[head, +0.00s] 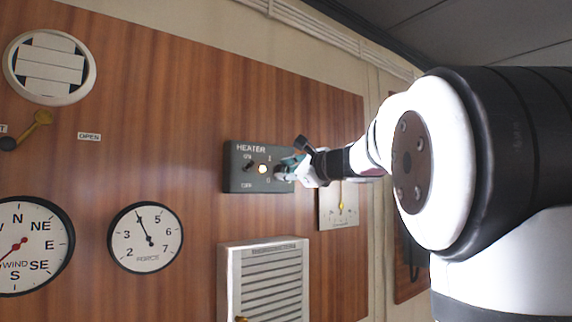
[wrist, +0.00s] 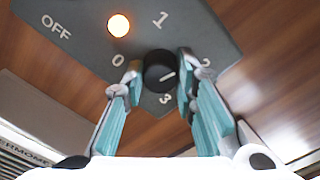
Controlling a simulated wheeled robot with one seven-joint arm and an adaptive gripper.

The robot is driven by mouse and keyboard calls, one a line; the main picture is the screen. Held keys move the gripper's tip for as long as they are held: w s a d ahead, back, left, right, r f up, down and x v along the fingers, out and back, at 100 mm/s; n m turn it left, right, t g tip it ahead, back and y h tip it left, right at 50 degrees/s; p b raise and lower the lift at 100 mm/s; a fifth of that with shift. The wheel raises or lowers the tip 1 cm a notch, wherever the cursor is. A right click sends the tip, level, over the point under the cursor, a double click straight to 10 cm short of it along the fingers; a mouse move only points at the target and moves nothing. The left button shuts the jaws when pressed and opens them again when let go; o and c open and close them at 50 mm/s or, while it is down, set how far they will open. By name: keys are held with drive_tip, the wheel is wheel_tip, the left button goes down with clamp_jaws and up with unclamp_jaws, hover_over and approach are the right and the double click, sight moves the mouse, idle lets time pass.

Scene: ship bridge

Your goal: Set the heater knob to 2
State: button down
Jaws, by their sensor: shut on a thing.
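The heater panel (head: 235,182) is a dark grey plate on the wood wall, marked HEATER. In the wrist view the panel (wrist: 85,40) shows 0, 1, 2 and 3 around a round black heater knob (wrist: 158,66). A short white mark shows on the lower right of the knob's face, towards the 2 and 3 side; I cannot tell its exact setting. My gripper (wrist: 160,70) has one teal finger on each side of the knob and is shut on it. In the head view my gripper (head: 290,168) covers the knob.
A lit lamp (wrist: 119,25) is beside the knob, and an ON/OFF switch (head: 249,164) is left of it. A small plate with a yellow lever (head: 341,208) is at the lower right. Gauges hang at the left.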

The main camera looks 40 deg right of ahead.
drive_tip(key=m+p, duration=0.2)
drive_tip(key=m, duration=0.2)
drive_tip(key=shift+r+m+p, duration=0.1)
drive_tip(key=shift+m+p, duration=0.2)
drive_tip(key=shift+p, duration=0.05)
idle(0.4)
drive_tip(key=c, duration=1.3)
unclamp_jaws()
drive_tip(key=shift+w, duration=0.1)
drive_tip(key=s, duration=1.2)
drive_tip(key=shift+d, duration=0.2)
drive_tip(key=shift+a, duration=0.1)
